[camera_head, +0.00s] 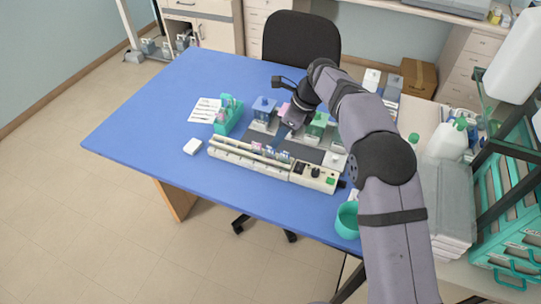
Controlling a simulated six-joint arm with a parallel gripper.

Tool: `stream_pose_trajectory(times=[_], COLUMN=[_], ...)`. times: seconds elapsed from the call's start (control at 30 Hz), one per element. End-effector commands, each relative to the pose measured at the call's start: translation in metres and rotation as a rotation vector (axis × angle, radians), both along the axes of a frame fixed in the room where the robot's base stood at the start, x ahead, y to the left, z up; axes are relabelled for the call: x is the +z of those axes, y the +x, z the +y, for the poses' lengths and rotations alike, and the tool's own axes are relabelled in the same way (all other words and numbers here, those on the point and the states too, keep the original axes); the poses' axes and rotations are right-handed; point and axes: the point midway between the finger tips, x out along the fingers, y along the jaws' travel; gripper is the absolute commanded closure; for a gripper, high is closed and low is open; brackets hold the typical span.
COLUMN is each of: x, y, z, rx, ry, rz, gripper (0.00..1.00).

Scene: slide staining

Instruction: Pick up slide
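I cannot make out a separate glass slide for certain at this size. A long cream staining unit (228,152) lies along the front of the blue table, with several small coloured pieces in its channel that may be slides or holders. A teal rack (221,127) with small pink and blue pieces stands behind its left end. My gripper (292,117) is low over the middle of the table, between a blue jar (263,107) and a green jar (318,124). Its fingertips are too small and dark to read, and I cannot tell whether it holds anything.
A dark mat (307,153) lies behind the staining unit. A white card (203,110) and a small white block (192,146) lie at left. The table's left part is clear. White bottles and racks crowd the right.

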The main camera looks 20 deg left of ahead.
Motion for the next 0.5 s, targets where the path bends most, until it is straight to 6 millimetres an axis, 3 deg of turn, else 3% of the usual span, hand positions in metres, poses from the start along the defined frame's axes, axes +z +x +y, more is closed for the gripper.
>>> stream_pose_trajectory(times=[0.33, 0.5], x=[-0.013, -0.029], y=[-0.001, 0.000], z=[0.006, 0.013], rx=[0.001, 0.000], ry=[-0.001, -0.003], rz=[0.002, 0.003], gripper=[0.70, 0.70])
